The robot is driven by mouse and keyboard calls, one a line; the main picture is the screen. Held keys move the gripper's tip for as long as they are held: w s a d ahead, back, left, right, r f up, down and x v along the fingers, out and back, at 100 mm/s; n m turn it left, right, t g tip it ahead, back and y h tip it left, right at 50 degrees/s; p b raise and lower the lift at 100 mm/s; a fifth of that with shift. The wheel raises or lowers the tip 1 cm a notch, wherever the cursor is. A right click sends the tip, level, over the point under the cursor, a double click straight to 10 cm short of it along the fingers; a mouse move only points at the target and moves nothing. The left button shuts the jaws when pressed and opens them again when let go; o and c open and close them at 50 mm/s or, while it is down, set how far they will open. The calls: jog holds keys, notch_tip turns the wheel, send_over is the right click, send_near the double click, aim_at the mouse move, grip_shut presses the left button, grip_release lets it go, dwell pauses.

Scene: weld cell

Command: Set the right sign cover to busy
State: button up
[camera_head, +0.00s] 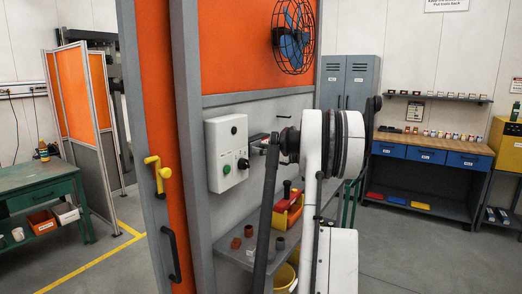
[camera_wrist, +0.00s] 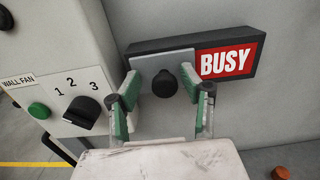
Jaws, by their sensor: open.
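The sign is a dark frame (camera_wrist: 225,40) on a grey wall panel, with a red BUSY field (camera_wrist: 228,61) showing at its right. A grey sliding cover (camera_wrist: 150,66) with a round black knob (camera_wrist: 165,84) sits over the left part; what lies behind it is hidden. My gripper (camera_wrist: 161,92) is open, its green-padded fingers left and right of the knob, with gaps visible between pads and knob. In the head view the sign is small and mostly hidden by my arm.
Left of the sign is a white control box (camera_head: 227,152) with a green button and a WALL FAN selector knob (camera_wrist: 82,111). A caged fan (camera_head: 294,36) hangs above.

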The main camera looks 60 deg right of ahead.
jog(key=s, duration=1.2)
jog(key=shift+a, duration=0.2)
